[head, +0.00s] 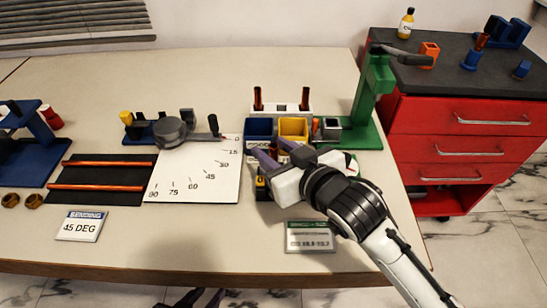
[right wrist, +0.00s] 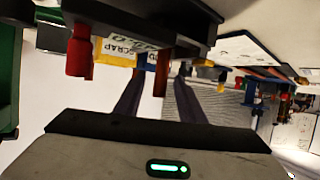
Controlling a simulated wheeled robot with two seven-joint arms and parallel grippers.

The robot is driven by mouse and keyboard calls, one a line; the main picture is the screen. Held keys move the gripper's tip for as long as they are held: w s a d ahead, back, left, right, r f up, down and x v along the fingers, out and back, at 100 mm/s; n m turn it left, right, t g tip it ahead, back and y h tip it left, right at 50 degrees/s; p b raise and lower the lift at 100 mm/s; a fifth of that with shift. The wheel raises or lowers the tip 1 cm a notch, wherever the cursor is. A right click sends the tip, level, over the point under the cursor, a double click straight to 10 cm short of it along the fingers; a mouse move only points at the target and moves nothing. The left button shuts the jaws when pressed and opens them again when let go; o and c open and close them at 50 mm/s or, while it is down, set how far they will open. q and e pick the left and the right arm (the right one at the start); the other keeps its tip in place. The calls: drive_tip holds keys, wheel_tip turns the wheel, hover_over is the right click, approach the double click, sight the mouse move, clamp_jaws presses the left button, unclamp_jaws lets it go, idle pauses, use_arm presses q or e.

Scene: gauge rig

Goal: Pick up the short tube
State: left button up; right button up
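Two short reddish-brown tubes, the left one (head: 258,98) and the right one (head: 304,98), stand upright in a white rack behind the bins in the head view. I cannot tell which is meant. My left gripper (head: 202,297) shows only partly below the table's front edge, fingers apart.
The blue bin (head: 258,127) and yellow bin (head: 293,126) stand before the rack. A green stand (head: 372,95) rises to their right. Two long copper tubes (head: 108,163) lie on a black mat. A bender (head: 175,130) sits by the white angle sheet (head: 200,182). The front table strip is mostly clear.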

drive_tip(key=shift+w, duration=0.1)
clamp_jaws()
drive_tip(key=shift+r, duration=0.1)
